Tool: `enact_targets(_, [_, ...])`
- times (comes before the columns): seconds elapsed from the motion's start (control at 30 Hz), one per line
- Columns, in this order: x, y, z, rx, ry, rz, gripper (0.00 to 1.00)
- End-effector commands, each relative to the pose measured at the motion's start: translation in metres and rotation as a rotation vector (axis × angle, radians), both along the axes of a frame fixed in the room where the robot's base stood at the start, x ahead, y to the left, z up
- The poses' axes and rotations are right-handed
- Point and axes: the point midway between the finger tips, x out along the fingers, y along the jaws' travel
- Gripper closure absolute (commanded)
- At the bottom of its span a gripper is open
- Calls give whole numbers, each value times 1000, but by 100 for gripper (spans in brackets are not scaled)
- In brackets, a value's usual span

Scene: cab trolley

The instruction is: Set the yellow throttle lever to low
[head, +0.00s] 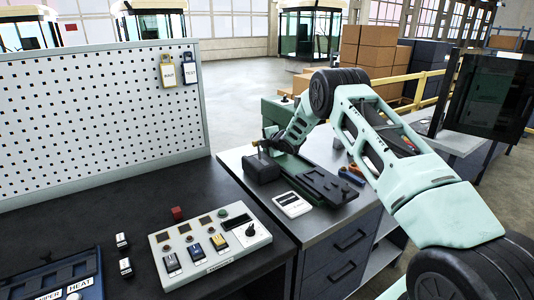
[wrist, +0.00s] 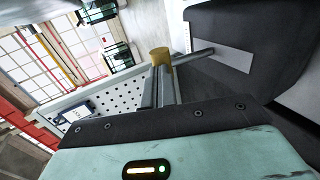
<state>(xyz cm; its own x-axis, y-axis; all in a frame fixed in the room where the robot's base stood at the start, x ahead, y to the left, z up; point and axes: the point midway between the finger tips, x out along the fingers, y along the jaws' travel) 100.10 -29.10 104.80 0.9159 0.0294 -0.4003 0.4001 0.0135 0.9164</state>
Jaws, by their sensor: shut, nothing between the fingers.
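The throttle lever shows in the wrist view as a yellow cylindrical knob (wrist: 160,56) on a grey rod (wrist: 196,56). The rod runs right to a pale plate (wrist: 225,55) on a dark housing (wrist: 240,22). In the head view the dark housing (head: 262,170) stands on the grey-topped cabinet, with my gripper (head: 268,147) just above it. In the wrist view my gripper (wrist: 161,72) is shut and empty, its fingertips right at the knob. I cannot tell whether they touch it. No readable low mark shows.
A dark rail (head: 318,182), a white card (head: 292,204) and pliers (head: 350,174) lie on the cabinet near the housing. A white control box (head: 210,247) with switches sits on the black bench. A pegboard (head: 100,115) stands behind that bench.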

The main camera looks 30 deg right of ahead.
Motion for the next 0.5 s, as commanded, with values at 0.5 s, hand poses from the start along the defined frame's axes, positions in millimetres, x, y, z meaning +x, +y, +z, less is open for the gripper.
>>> enact_targets(0.5, [21,1,0,1,-4,1,100])
